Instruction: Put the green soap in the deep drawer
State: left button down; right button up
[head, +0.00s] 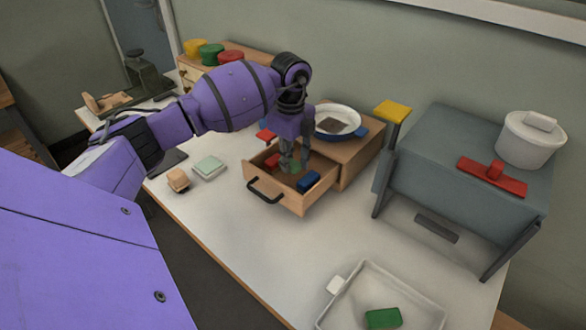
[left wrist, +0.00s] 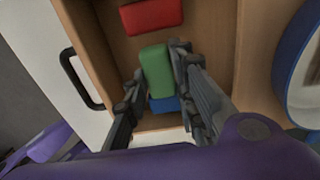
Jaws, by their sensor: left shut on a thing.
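The green soap (left wrist: 157,68) is a rounded green block between the fingers of my left gripper (head: 290,160). The gripper is shut on it and points down into the open drawer (head: 285,203), a wooden drawer with a dark handle. The soap shows only partly in the head view. A red block (left wrist: 152,16) and a blue block (head: 308,180) lie in the drawer. In the left wrist view the soap overlaps the blue block (left wrist: 165,104); I cannot tell whether they touch. My right gripper is not in view.
A white pan with a blue rim (head: 350,112) stands on the drawer's cabinet. A white tray (head: 345,292) at the front holds another green block (head: 383,318). A grey box-like unit (head: 450,170) stands at right. The table middle is clear.

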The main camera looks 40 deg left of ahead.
aim_at(293, 169)
pick_arm(q)
jog(key=shift+w+d+f, duration=0.1)
jog(key=shift+w+f, duration=0.2)
jog(key=shift+f, duration=1.6)
jog(key=shift+f, duration=0.2)
jog(key=c, duration=1.5)
grip_release()
jog(key=shift+o, duration=0.2)
notch_tip(293, 169, up, 12)
jog(key=shift+r, duration=0.25)
